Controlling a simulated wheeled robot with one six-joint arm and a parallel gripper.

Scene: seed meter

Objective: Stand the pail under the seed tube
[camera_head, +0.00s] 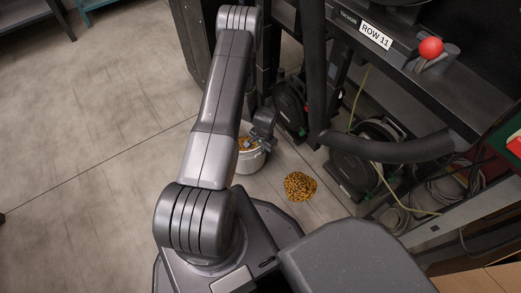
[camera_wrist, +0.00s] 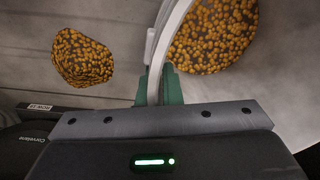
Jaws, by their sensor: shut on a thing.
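The pail (camera_head: 250,163) is pale, with orange-brown seed inside, and stands upright beyond my arm in the head view, partly hidden by it. My gripper (camera_head: 259,140) is at its upper right edge. In the wrist view the green fingertips of my gripper (camera_wrist: 160,86) are shut on the rim of the pail (camera_wrist: 172,28), with seed (camera_wrist: 215,35) in it to the right. I cannot tell whether the pail touches the floor. I cannot make out for certain which part is the seed tube; a thick black tube (camera_head: 314,70) comes down right of the pail.
A heap of spilled seed (camera_head: 300,186) lies on the floor right of the pail and shows in the wrist view (camera_wrist: 82,58). The dark machine with a ROW 11 label (camera_head: 376,37), black units (camera_head: 365,160) and a yellow hose (camera_head: 378,170) fills the right. The floor at left is clear.

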